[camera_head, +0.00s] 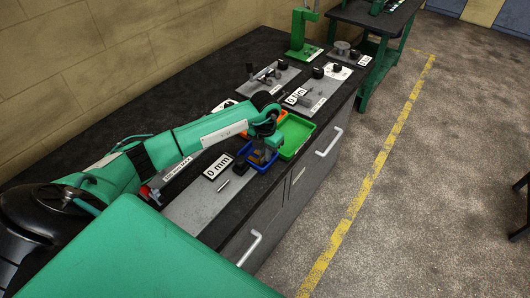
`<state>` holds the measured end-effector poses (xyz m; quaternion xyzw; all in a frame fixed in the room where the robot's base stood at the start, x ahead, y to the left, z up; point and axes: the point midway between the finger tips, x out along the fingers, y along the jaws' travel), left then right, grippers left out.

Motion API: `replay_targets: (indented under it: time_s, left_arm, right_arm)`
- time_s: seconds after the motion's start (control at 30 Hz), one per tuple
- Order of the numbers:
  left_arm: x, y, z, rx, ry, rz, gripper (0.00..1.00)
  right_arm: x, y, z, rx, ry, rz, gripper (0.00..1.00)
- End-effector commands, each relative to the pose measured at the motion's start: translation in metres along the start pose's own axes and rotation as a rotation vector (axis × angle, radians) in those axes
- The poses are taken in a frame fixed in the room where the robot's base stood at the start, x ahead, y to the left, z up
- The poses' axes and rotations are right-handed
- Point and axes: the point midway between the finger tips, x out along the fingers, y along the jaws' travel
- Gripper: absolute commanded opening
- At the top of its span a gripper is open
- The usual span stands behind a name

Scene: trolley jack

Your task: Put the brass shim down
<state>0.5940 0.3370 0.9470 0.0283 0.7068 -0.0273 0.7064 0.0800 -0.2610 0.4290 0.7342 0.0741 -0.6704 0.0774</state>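My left gripper (262,156) reaches down from its green arm over a small blue tray (244,149) on the bench. A small dark brownish patch shows at its fingertips, too small to tell as the brass shim or as part of the fingers. I cannot tell whether the fingers are open or shut. No brass shim can be made out clearly elsewhere. My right gripper is not in view.
A "0 mm" display (217,167) and a small metal pin (223,184) are on the grey plate (199,209). A green press (301,35) stands farther back.

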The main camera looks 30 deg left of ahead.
Motion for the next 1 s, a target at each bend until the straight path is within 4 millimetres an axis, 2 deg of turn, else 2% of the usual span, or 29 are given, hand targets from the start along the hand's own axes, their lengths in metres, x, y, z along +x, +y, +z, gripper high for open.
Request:
replay_targets:
  time_s: [0.07, 0.17, 0.4, 0.6, 0.8, 1.0]
  left_arm:
    - [-0.004, 0.0, 0.0, 0.0, -0.001, 0.0, 0.14]
    - [-0.015, 0.0, 0.001, 0.0, -0.005, -0.001, 0.14]
    - [-0.067, 0.0, 0.002, 0.002, -0.007, 0.0, 0.14]
    - [-0.103, 0.0, 0.001, 0.001, -0.003, 0.0, 0.14]
    - [-0.12, 0.0, 0.0, 0.0, -0.001, 0.0, 0.14]
    - [-0.123, 0.0, 0.0, 0.0, 0.0, -0.001, 0.14]
  right_arm:
    - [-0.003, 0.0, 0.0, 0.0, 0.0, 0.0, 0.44]
    - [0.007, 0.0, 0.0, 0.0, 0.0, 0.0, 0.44]
    - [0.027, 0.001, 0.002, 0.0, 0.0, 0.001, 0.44]
    - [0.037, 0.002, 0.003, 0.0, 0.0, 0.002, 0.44]
    - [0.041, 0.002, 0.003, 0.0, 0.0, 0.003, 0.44]
    - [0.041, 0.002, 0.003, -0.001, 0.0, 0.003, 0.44]
